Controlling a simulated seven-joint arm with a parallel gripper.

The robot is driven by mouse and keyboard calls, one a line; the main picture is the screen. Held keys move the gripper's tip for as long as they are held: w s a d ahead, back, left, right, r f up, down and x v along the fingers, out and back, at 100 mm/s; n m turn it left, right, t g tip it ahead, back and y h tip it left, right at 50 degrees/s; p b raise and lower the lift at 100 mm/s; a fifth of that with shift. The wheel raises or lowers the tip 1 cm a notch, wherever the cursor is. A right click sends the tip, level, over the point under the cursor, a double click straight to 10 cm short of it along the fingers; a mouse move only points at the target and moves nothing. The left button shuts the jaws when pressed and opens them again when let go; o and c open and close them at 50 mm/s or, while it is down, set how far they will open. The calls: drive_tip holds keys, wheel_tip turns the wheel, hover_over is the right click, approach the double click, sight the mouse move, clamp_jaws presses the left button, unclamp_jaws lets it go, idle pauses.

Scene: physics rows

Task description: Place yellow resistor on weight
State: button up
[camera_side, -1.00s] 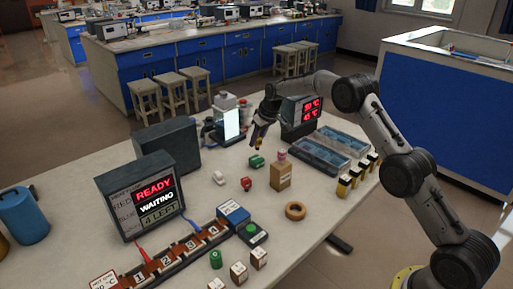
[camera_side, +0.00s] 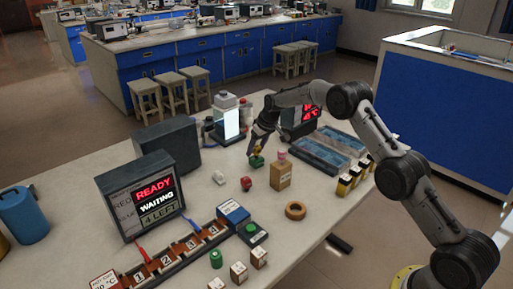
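My gripper (camera_side: 256,149) points down at the back middle of the table, its fingertips right at a small green piece (camera_side: 257,161). A small yellowish patch shows at the fingertips; it may be the yellow resistor, but it is too small to be sure. I cannot see whether the fingers are open or shut. No piece is clearly readable as the weight. A tan block with a pink top (camera_side: 280,174) stands just right of the gripper. A red piece (camera_side: 246,184) and a white piece (camera_side: 220,178) lie in front of it and to the left.
A display box (camera_side: 150,195) reads READY, WAITING, 4 LEFT. A numbered slot strip (camera_side: 175,254) runs along the front. Blue trays (camera_side: 320,155), yellow-black pieces (camera_side: 348,183), a brown ring (camera_side: 295,210) and a red-digit display (camera_side: 311,112) stand to the right.

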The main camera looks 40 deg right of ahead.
drive_tip(key=s+a+f+v, duration=0.1)
drive_tip(key=s+a+v, duration=0.1)
drive_tip(key=v, duration=1)
drive_tip(key=s+a+v, duration=0.1)
drive_tip(key=a+v, duration=0.1)
drive_tip(key=v, duration=1)
drive_tip(key=s+a+r, duration=0.2)
drive_tip(key=s+r, duration=0.1)
drive_tip(key=s, duration=0.5)
drive_tip(key=s+a+r, duration=0.2)
drive_tip(key=s+a, duration=0.1)
drive_tip(key=s, duration=0.4)
drive_tip(key=s+a+f, duration=0.1)
drive_tip(key=s+f, duration=0.1)
drive_tip(key=s, duration=0.9)
drive_tip(key=s+a+f+t, duration=0.1)
drive_tip(key=s+a+f, duration=0.1)
drive_tip(key=s, duration=1)
drive_tip(key=shift+f, duration=0.55)
